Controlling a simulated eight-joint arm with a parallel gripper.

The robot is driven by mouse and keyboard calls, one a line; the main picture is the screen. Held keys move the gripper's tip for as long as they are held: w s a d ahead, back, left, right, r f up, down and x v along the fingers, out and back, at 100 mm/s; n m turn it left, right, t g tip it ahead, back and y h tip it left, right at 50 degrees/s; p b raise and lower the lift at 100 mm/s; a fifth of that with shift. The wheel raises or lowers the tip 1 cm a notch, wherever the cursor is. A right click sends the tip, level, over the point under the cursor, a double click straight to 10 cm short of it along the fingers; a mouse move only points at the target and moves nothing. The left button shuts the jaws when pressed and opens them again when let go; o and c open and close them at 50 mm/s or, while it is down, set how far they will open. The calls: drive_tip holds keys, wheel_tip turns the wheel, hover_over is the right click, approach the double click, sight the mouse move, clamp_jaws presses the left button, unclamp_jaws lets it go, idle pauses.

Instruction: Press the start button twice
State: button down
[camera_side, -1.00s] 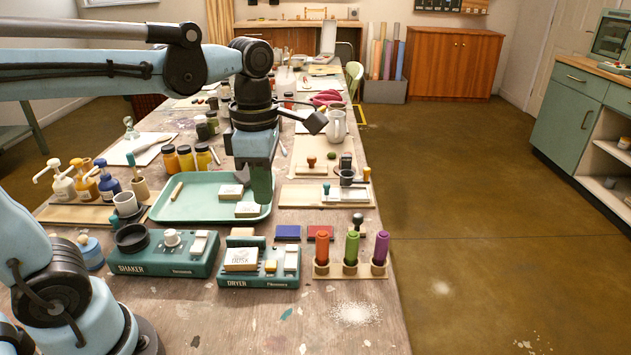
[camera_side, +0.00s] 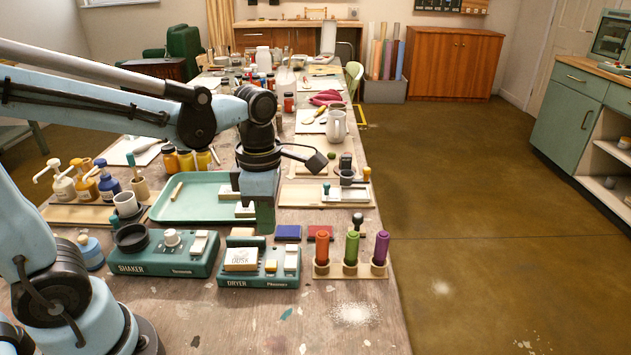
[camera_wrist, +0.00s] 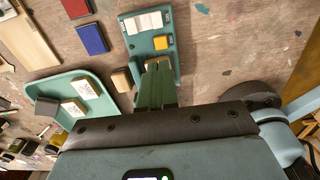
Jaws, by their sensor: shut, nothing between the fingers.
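The green dryer box (camera_side: 258,282) stands at the front of the table. It has a cream block (camera_side: 240,259) on its left, a small yellow button (camera_side: 270,265) in the middle and a white rocker (camera_side: 291,259) on its right. No start label is readable. My gripper (camera_side: 265,228) points down above the dryer's rear edge, with its fingers together and empty. In the wrist view my gripper (camera_wrist: 157,84) covers part of the dryer (camera_wrist: 168,66); the yellow button (camera_wrist: 160,43) and white rocker (camera_wrist: 141,22) show beyond the fingertips.
The shaker box (camera_side: 160,262), with a round knob (camera_side: 172,239), stands left of the dryer. A green tray (camera_side: 178,209) lies behind. A rack (camera_side: 350,271) with orange, green and purple handles is at the right. A blue block (camera_side: 288,232) and red block (camera_side: 320,232) lie behind.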

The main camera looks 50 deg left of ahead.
sight(272, 263)
drive_tip(key=shift+f, duration=3.85)
drive_tip(key=shift+f, duration=1)
drive_tip(key=shift+r, duration=0.1)
wheel_tip(272, 263, up, 14)
drive_tip(key=shift+r, duration=0.2)
